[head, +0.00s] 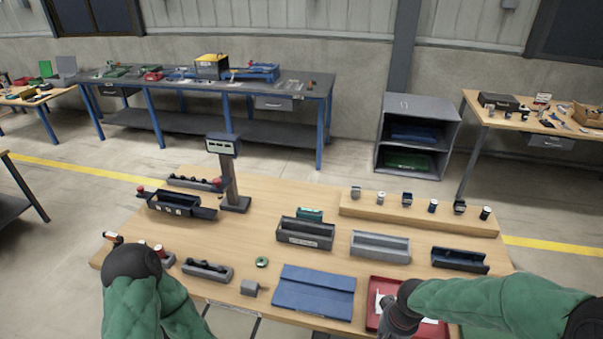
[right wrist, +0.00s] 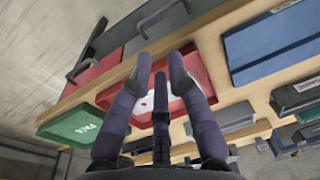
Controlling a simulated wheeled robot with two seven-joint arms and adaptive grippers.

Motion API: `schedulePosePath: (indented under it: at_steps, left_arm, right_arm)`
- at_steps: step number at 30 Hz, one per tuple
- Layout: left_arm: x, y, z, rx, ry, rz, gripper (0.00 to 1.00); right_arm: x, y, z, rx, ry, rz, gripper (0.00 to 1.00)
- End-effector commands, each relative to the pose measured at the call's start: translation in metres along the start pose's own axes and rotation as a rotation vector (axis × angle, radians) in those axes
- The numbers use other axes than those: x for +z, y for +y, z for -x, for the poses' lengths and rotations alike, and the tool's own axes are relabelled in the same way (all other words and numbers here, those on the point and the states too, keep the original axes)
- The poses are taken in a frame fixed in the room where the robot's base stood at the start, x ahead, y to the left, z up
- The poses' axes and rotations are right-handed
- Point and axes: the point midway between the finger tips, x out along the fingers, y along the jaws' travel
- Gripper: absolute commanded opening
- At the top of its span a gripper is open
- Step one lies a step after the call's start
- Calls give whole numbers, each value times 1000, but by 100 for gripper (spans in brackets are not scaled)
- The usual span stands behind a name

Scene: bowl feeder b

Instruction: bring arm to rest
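My right gripper (head: 398,312) is low over the red tray (head: 374,287) at the front right of the wooden table (head: 270,240). In the right wrist view, the two fingers of the right gripper (right wrist: 163,68) stand apart with nothing visible held between them. The red tray (right wrist: 207,80) lies beyond the fingers, with white pieces in it partly hidden. My left arm shows bent at the lower left of the head view, with green covering and a dark joint. Its gripper is not visible.
A blue folded mat (head: 313,292) lies beside the tray. Open bins (head: 304,233) and a raised shelf (head: 418,211) with small parts stand behind. A post with a display (head: 222,146) rises at mid-left. A green bin (right wrist: 80,125) shows near the table edge in the wrist view.

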Motion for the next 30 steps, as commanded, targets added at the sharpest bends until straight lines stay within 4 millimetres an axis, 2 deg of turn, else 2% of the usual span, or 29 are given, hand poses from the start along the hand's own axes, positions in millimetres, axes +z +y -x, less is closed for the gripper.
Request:
schedulePosePath:
  at_steps: [8, 11, 21, 30]
  left_arm:
    - [1, -4, -12, 0, -2, 0, 50]
    - [0, -7, -18, 0, -2, 0, 50]
    - [-1, -16, -46, 0, -2, 0, 50]
    - [-1, -24, -68, 0, -2, 0, 50]
  right_arm:
    - [17, -22, -46, -85, -48, 26, 18]
    - [26, -34, -69, -128, -69, 33, 18]
    - [72, -73, -169, -273, -119, 25, 18]
    - [118, -84, -247, -302, -128, -8, 18]
